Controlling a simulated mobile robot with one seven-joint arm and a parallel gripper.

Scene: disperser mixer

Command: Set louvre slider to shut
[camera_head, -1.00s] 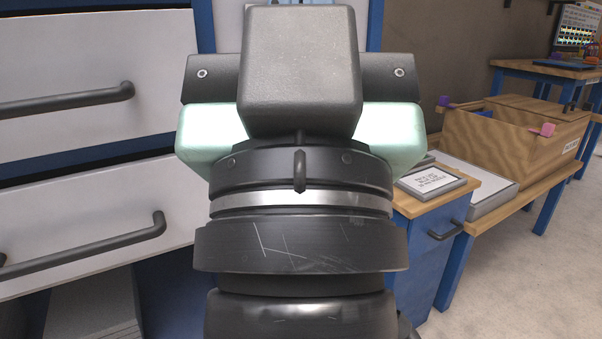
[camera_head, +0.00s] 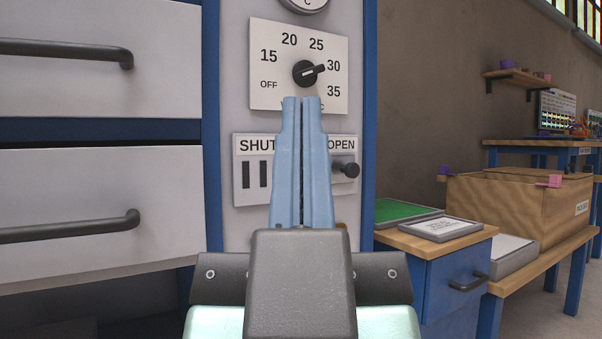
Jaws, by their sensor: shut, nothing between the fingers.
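The louvre slider panel (camera_head: 243,190) is a pale plate on the front of a grey and blue cabinet. It is marked SHUT at its left and OPEN at its right. The slider's dark knob (camera_head: 350,170) sticks out at the right, under OPEN. Dark slots show under SHUT at the left. My gripper (camera_head: 302,100) has its blue fingers pointing up in the picture, together and empty. The fingers cover the middle of the panel, left of the knob. I cannot tell how far they are from the panel.
A temperature dial (camera_head: 305,73) sits just above the panel, its pointer near 30. Drawers with dark bar handles (camera_head: 70,228) stand at the left.

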